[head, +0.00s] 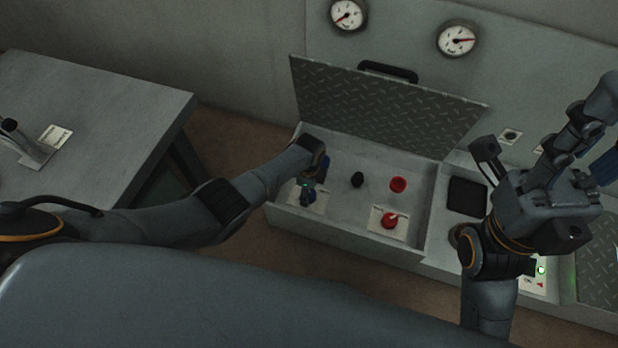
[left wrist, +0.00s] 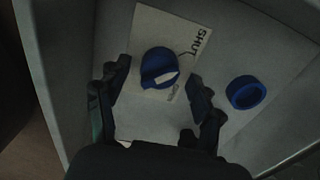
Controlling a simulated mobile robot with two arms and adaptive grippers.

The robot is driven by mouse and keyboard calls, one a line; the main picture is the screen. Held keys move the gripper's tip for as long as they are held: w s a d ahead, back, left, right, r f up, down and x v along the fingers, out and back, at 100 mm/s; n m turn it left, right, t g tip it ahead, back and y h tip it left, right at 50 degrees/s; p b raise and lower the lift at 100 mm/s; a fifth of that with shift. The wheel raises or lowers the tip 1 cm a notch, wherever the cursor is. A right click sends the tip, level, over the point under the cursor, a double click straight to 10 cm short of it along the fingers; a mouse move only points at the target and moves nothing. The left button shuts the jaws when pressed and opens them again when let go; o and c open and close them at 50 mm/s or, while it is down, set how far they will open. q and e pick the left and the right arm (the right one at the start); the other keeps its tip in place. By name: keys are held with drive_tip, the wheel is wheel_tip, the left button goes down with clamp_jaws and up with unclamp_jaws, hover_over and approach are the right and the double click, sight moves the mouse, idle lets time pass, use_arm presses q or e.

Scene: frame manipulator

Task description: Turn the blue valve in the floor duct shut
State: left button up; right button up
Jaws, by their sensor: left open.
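The blue valve (left wrist: 160,68) is a round knob with a pale mark on top, on a white label plate (left wrist: 150,25) that reads SHUT at one corner. The rest of the lettering is too dim to read. In the head view the valve (head: 310,197) is mostly covered by my left gripper (head: 312,185), in the left part of the open floor duct (head: 335,237). In the left wrist view my left gripper (left wrist: 155,98) is open, its fingers on either side of the valve's near edge, with no clear contact. My right arm (head: 550,205) is raised at the right; its jaw state is unclear.
A blue ring (left wrist: 246,92) lies beside the plate. A grey table (head: 90,120) is at left.

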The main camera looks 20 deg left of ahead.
sight(310, 192)
use_arm(q)
wheel_tip(310, 192, up, 11)
idle(0.4)
drive_tip(key=shift+d, duration=0.1)
idle(0.4)
